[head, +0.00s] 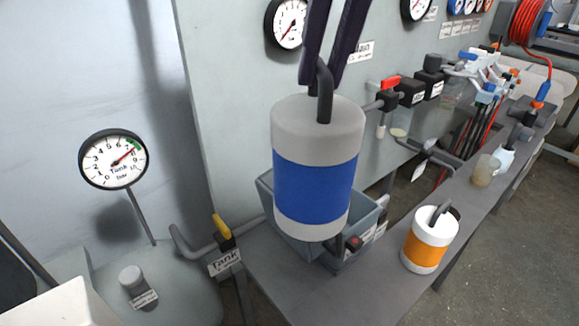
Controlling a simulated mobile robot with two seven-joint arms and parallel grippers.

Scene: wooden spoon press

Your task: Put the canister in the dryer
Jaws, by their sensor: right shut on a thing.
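A grey-white canister with a blue band (314,185) hangs upright in the middle of the head view. My right gripper (321,75) is shut on the dark hooked handle on its top, with its two dark fingers coming down from above. The canister is in front of a grey-blue open bin (268,212) and hides much of it. I cannot tell from here whether this bin is the dryer. A second canister, white with an orange band (427,243), stands on the grey bench at the right. My left gripper is not in view.
The narrow grey bench (370,290) runs back to the right, with small bottles farther along. A tank with a gauge (114,159) and a yellow-handled valve (221,227) are at the left. A red-handled valve (390,84) and pipes project from the wall panel.

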